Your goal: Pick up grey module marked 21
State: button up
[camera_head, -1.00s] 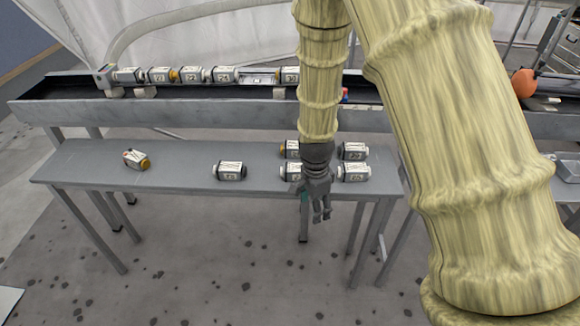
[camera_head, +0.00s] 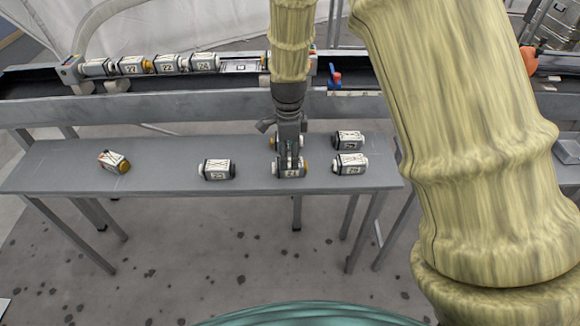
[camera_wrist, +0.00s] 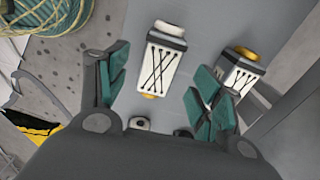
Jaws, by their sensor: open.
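A grey-white module (camera_head: 291,171) that appears marked 21 lies on the grey bench, right of its middle. My gripper (camera_head: 289,157) points down over it, fingers close to its top. In the wrist view my gripper (camera_wrist: 159,70) has its teal-padded fingers spread apart, with a black-laced module (camera_wrist: 159,64) showing between them. No number is readable on that module from above. I cannot tell whether the fingers touch it.
A module (camera_head: 272,141) stands just behind, partly hidden by my gripper. Two modules (camera_head: 349,164) (camera_head: 348,140) lie close to the right. Another (camera_head: 217,170) and a turned one (camera_head: 114,161) lie left. A trough (camera_head: 180,112) with several modules runs behind the bench.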

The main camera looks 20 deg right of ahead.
aim_at(290, 162)
jog(key=shift+d+f, duration=0.15)
jog(key=shift+f, duration=2.45)
jog(key=shift+s, duration=0.1)
jog(key=shift+c, duration=0.2)
jog(key=c, duration=1.4)
